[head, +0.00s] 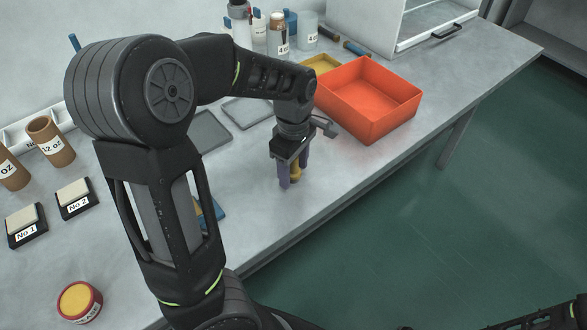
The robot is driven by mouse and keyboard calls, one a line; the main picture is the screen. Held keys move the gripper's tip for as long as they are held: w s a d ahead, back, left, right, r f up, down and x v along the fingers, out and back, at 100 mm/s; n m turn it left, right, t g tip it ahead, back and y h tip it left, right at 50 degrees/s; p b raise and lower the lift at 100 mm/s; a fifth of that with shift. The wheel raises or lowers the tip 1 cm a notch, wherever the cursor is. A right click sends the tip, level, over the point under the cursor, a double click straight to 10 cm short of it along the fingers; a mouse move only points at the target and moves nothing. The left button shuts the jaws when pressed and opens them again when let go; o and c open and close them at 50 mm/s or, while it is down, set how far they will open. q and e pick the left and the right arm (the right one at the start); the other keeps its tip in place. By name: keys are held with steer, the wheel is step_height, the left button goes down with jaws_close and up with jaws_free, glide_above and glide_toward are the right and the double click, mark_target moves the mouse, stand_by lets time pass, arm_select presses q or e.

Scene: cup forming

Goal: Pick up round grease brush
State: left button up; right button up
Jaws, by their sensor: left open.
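My left gripper (291,172) points down over the table, left of the orange bin, with its purple fingers apart. A small yellow upright thing (297,171) shows between or just behind the fingers. It may be the round grease brush, but the fingers hide much of it and I cannot tell whether they touch it. A red and yellow round tin (80,302) with a grease label stands at the near left. My right gripper is not in view.
An orange bin (372,124) stands right of the gripper near the table edge. Grey trays (206,131) lie behind my arm. Brown cups (49,141) and labelled blocks (77,198) stand at left. Bottles (279,36) stand at the back. A white cabinet (425,22) is at back right.

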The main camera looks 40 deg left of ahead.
arm_select(q)
steer(key=shift+f, duration=0.1)
steer(key=shift+c, duration=0.5)
jaws_close()
stand_by(0.4)
